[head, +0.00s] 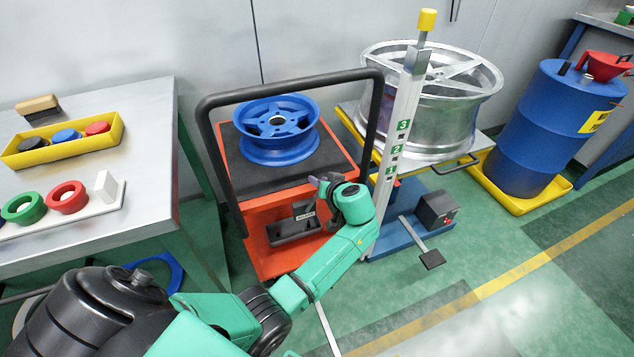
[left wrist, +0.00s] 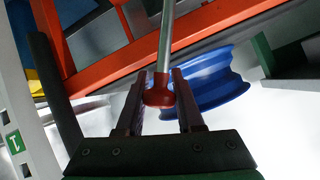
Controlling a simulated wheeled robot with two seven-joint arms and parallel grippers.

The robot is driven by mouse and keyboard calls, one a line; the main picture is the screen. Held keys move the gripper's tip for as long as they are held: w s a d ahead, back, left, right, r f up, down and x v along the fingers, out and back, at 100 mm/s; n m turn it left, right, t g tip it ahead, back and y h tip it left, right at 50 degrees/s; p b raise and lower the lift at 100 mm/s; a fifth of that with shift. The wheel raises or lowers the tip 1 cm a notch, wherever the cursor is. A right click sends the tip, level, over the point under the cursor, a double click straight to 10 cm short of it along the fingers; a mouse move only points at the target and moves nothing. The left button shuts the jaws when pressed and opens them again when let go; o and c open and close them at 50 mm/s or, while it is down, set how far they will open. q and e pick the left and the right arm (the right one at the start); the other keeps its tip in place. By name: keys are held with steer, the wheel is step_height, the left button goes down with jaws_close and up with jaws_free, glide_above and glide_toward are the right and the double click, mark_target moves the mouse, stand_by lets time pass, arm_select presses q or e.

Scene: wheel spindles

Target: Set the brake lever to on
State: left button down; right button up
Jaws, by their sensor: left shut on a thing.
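The brake lever shows in the left wrist view as a metal rod (left wrist: 166,40) with a red knob (left wrist: 158,93) at its end. My left gripper (left wrist: 160,100) has its two dark fingers on either side of the red knob, shut on it. In the head view my left gripper (head: 322,184) is at the front right of the orange cart (head: 262,208), above a dark box with a small label (head: 305,217). The gripper and wrist hide most of the lever there, so I cannot tell its setting. My right gripper is not in view.
A blue wheel (head: 276,130) lies on the cart, framed by a black handle (head: 207,150). Close right stands a numbered white post (head: 402,125) with a yellow top. Behind it is a silver wheel (head: 432,100); further right, a blue drum (head: 560,125). A grey table (head: 130,150) is left.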

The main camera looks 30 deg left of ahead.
arm_select(q)
steer(key=shift+f, duration=0.1)
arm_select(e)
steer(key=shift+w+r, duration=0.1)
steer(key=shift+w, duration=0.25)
arm_select(q)
steer(key=c, duration=0.6)
jaws_free()
steer(key=shift+w, duration=0.15)
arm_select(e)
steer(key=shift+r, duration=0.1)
